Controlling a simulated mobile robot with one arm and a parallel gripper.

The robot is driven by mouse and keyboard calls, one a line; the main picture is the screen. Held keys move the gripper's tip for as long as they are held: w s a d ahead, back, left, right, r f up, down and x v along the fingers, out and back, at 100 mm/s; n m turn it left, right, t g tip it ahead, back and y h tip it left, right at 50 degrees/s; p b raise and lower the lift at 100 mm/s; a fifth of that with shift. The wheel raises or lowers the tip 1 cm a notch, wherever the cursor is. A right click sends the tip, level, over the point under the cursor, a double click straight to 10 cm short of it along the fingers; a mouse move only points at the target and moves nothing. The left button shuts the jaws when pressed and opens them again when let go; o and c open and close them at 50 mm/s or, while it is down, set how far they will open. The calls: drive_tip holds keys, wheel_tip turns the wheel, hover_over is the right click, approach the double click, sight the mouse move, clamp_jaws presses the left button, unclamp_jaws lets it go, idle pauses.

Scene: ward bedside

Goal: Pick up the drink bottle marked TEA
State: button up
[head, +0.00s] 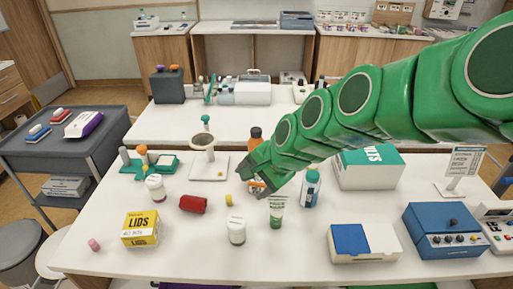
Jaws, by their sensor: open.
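A white-green box (369,168) and blue device (441,230) are at right.

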sight(257, 135)
drive_tip(key=w+a+m+t+y, duration=0.1)
drive_tip(key=w+a+m+t, duration=0.15)
drive_tip(key=w+m, duration=0.45)
drive_tip(key=w+a+m+t+y, duration=0.15)
drive_tip(key=w+a+m, duration=0.25)
drive_tip(key=w, duration=0.6)
drive_tip(key=w+d+f+m+t+h, duration=0.1)
drive_tip(key=w+d+f+m, duration=0.1)
drive_tip(key=w+f+m, duration=0.1)
drive_tip(key=w+d+f+m+t+h, duration=0.2)
drive_tip(key=w+f+m, duration=0.1)
drive_tip(key=w+m, duration=0.3)
drive_tip(key=w+d+f+m+t+h, duration=0.2)
drive_tip(key=w+d+f+m, duration=0.1)
drive_tip(key=w+m, duration=0.2)
drive_tip(key=shift+f+m, duration=0.3)
drive_tip(key=shift+f, duration=0.1)
drive_tip(key=shift+d+x, duration=0.15)
drive_tip(key=shift+x, duration=1.15)
drive_tip(key=shift+d+x, duration=0.1)
drive_tip(key=shift+x, duration=2.5)
drive_tip(key=shift+r, duration=0.2)
drive_tip(key=shift+c, duration=0.2)
clamp_jaws()
